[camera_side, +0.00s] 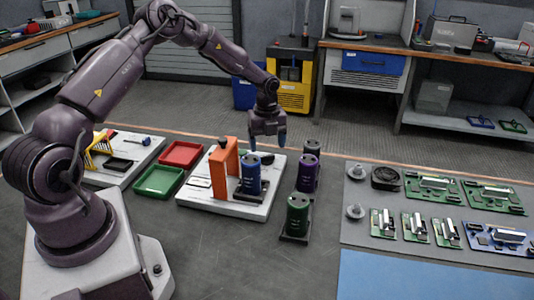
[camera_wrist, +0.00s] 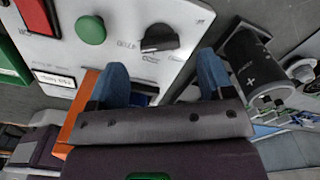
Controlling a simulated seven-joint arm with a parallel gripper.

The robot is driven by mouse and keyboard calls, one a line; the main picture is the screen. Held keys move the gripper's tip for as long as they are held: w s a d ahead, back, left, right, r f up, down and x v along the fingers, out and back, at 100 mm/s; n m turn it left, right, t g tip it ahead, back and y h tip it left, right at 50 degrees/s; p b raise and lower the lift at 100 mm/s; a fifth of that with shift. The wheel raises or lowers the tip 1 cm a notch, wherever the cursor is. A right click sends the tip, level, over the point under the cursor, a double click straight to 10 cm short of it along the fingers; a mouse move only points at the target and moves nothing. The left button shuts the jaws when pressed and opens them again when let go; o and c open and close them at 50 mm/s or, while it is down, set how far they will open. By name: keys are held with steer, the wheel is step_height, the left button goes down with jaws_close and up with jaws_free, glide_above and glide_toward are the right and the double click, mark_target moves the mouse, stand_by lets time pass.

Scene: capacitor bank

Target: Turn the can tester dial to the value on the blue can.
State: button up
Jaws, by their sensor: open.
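The blue can (camera_side: 250,172) stands upright on the white tester board (camera_side: 198,188), beside the orange bracket (camera_side: 222,165); its printed value is unreadable. In the wrist view, the tester's dial (camera_wrist: 160,38) is a black knob with a pale pointer mark and tiny scale print around it that I cannot read. My gripper (camera_side: 268,143) is open and empty above the back right of the board. In the wrist view its two blue fingers (camera_wrist: 160,82) point toward the board; the dial lies beyond and between them, apart from both.
A purple can (camera_side: 308,173), a green can (camera_side: 297,215) and a dark can (camera_side: 312,147) stand right of the board. A green button (camera_wrist: 90,30) sits beside the dial. Red (camera_side: 182,153) and green (camera_side: 159,181) trays lie left. Circuit boards cover the right mat (camera_side: 365,235).

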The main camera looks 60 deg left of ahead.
mark_target(267, 156)
steer(key=shift+f, duration=1.95)
steer(key=c, duration=0.9)
steer(key=n, duration=1.1)
steer(key=shift+n, duration=0.5)
